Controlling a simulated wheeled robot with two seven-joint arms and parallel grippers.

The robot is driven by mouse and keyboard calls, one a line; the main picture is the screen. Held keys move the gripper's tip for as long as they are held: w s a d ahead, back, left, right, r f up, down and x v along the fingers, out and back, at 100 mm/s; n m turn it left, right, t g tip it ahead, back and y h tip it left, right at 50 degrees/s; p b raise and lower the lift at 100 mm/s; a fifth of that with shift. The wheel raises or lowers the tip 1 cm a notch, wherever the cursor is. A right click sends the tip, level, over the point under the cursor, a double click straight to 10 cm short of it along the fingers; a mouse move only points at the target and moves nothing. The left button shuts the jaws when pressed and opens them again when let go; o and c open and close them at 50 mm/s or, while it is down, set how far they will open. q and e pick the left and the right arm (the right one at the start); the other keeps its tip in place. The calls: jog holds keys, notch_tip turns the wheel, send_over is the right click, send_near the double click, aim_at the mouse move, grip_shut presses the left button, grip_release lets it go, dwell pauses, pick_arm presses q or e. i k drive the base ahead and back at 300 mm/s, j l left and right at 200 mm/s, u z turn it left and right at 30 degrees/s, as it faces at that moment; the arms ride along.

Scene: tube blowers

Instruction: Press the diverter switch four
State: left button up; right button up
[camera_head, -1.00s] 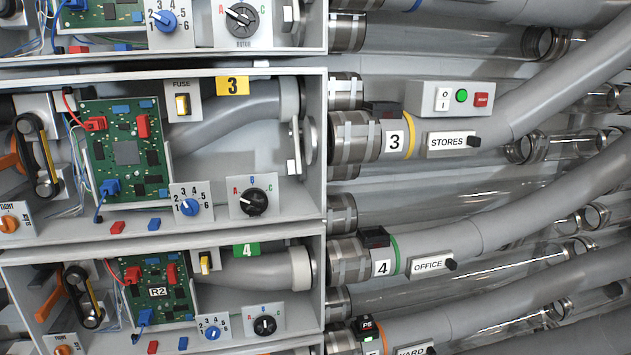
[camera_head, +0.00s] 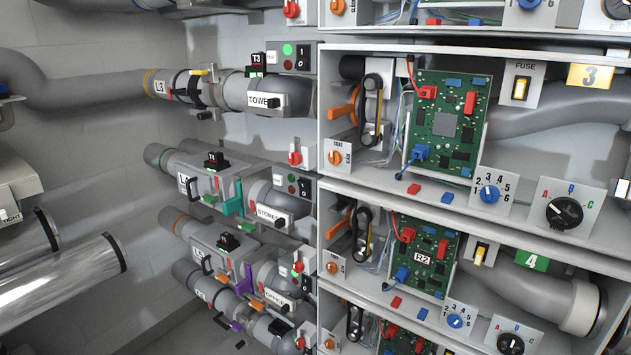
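No control reads "diverter switch four" legibly. The green plate "4" (camera_head: 532,262) marks the lower bay at right. Neither gripper shows in the head view.
The yellow plate "3" (camera_head: 589,76) marks the bay above, with a fuse switch (camera_head: 521,87) and circuit board (camera_head: 447,120). Grey pipe units labelled TOWER (camera_head: 262,101), STORES (camera_head: 270,215) and OFFICE line the left wall. Metallic cylinders (camera_head: 70,285) lie at lower left.

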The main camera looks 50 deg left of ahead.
aim_at(305, 187)
jog(key=u, duration=1.65)
